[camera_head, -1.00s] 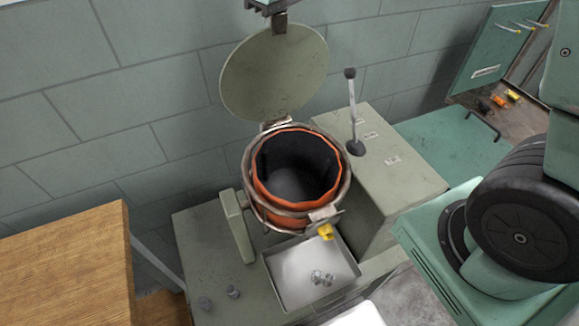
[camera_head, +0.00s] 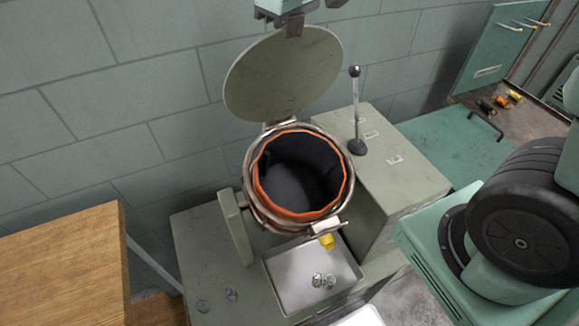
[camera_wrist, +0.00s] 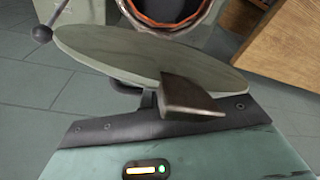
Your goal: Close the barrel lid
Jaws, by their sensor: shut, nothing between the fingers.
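The barrel (camera_head: 347,190) has a grey metal rim and an orange inner edge, and its dark mouth is open. The round grey-green lid (camera_head: 283,75) stands raised behind the mouth, hinged at the rim. In the wrist view the lid (camera_wrist: 120,55) is a slanted disc with the orange barrel edge beyond it. My gripper (camera_head: 295,26) is at the lid's top edge, shut and empty. In the wrist view its dark fingertip (camera_wrist: 190,98) overlaps the lid's near edge. I cannot tell whether they touch.
A lever (camera_head: 356,110) with a dark knob stands right of the lid on a grey-green housing (camera_head: 395,180). A metal tray (camera_head: 290,270) with small metal parts sits below the barrel. A wooden table (camera_head: 60,265) is at the left. The tiled wall is close behind the lid.

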